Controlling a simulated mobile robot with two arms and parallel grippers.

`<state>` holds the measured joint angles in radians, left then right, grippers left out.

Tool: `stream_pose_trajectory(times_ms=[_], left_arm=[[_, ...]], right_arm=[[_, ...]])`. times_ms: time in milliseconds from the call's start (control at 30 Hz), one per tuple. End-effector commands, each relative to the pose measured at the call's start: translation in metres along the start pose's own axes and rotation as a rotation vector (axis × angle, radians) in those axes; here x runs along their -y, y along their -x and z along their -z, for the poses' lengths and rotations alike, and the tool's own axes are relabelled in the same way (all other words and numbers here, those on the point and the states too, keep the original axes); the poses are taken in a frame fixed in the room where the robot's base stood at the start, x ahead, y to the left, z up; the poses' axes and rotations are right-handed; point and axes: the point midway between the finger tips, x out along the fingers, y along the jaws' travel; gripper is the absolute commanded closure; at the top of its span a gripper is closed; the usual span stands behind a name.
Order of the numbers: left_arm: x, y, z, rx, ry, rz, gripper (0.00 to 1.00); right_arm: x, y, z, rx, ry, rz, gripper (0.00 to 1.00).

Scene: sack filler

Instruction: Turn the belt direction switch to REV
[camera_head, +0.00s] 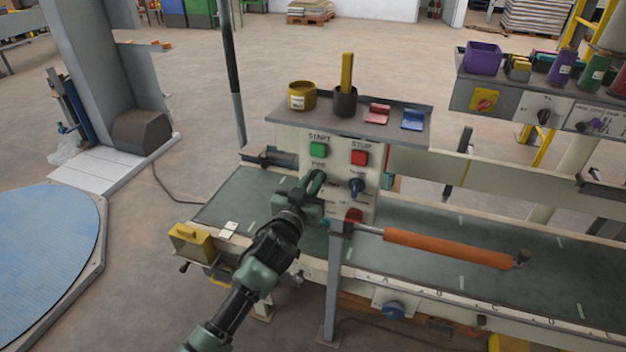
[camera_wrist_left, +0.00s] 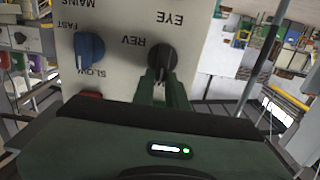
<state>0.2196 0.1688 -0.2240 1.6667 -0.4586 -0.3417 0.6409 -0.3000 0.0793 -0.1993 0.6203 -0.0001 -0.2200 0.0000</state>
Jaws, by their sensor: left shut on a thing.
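The control panel (camera_head: 345,206) stands over the belt, with a green START button (camera_head: 318,150) and a red STOP button (camera_head: 360,158). My left gripper (camera_head: 317,180) reaches its lower left part and hides the belt direction switch there. In the left wrist view, which shows the panel upside down, the switch is a round black knob (camera_wrist_left: 161,55) beside the label REV (camera_wrist_left: 125,40). My left gripper (camera_wrist_left: 161,84) is shut on the knob. Its exact pointing direction is hard to tell. My right gripper is in neither view.
A blue FAST/SLOW knob (camera_head: 356,187) sits close to the right of the gripper, with a red button (camera_head: 353,215) below. An orange roller (camera_head: 445,247) crosses the belt at the right. A shelf (camera_head: 400,132) with small containers tops the panel.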

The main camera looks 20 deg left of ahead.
Motion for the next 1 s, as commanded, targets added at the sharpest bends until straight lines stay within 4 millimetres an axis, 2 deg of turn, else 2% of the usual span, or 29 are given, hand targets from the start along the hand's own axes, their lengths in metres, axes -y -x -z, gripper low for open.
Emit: stream_pose_trajectory(times_ms=[367,1000], left_arm=[[-0.004,0.000,0.000,0.000,-0.169,-0.001,1.00],[-0.015,0.000,-0.006,0.000,-0.770,-0.001,1.00]], right_arm=[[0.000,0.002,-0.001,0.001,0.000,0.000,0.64],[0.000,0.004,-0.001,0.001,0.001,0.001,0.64]])
